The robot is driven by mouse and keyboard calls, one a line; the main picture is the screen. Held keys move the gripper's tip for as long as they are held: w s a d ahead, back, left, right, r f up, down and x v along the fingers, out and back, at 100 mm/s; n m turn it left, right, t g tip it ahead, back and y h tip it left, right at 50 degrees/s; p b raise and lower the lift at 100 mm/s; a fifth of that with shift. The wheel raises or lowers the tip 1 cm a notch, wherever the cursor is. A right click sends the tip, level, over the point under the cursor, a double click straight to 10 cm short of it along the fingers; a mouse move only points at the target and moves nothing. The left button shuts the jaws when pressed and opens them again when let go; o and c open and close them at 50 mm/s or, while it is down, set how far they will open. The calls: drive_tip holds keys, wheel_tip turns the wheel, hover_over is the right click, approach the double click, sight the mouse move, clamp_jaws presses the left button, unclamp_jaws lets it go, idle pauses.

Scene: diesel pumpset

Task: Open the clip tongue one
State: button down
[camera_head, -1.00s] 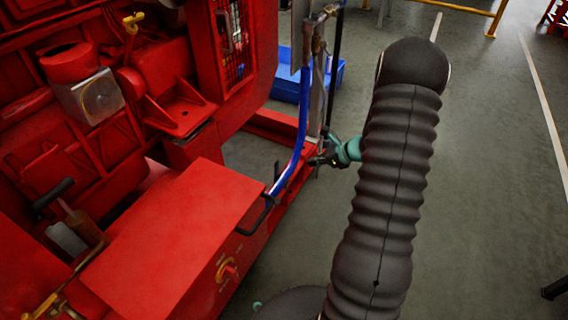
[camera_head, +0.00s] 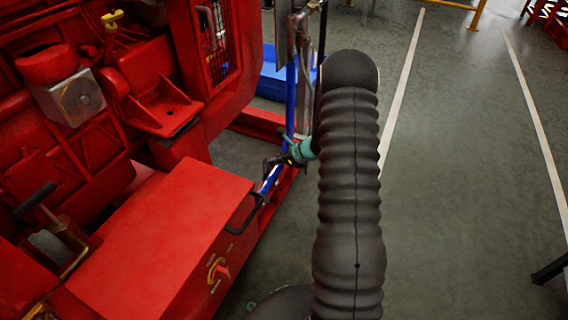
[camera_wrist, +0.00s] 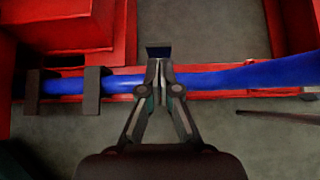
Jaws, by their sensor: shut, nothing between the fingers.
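A blue hose (camera_wrist: 225,78) runs across the wrist view, over a red rail. My gripper (camera_wrist: 157,62) is shut and empty, its fingertips over the hose at the middle. A small dark block (camera_wrist: 158,52) shows at the fingertips; I cannot tell if it is a clip tongue or part of the fingers. Two dark clip-like bands (camera_wrist: 92,90) cross the hose left of my gripper. In the head view, my gripper (camera_head: 283,160) is beside the lower part of the blue hose (camera_head: 290,98). No clip tongue can be made out surely there.
A red box (camera_head: 165,235) with a black handle (camera_head: 246,213) and a rotary switch (camera_head: 217,270) stands left of my gripper. The red engine fills the left. A blue bin (camera_head: 272,82) lies behind the hose. Grey floor (camera_head: 450,170) is open to the right.

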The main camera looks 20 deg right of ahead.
drive_tip(key=shift+w+a, duration=0.3)
drive_tip(key=shift+w+a+r+p, duration=0.2)
drive_tip(key=shift+r+p, duration=0.2)
drive_tip(key=shift+p, duration=0.5)
drive_tip(key=shift+w+a+g+h+p, duration=0.3)
drive_tip(key=shift+g+h+p, duration=0.15)
drive_tip(key=shift+p, duration=0.35)
drive_tip(key=shift+w+a+f+b, duration=0.1)
drive_tip(key=shift+w+a+b, duration=0.1)
drive_tip(key=shift+w+b, duration=0.2)
drive_tip(key=shift+s, duration=0.1)
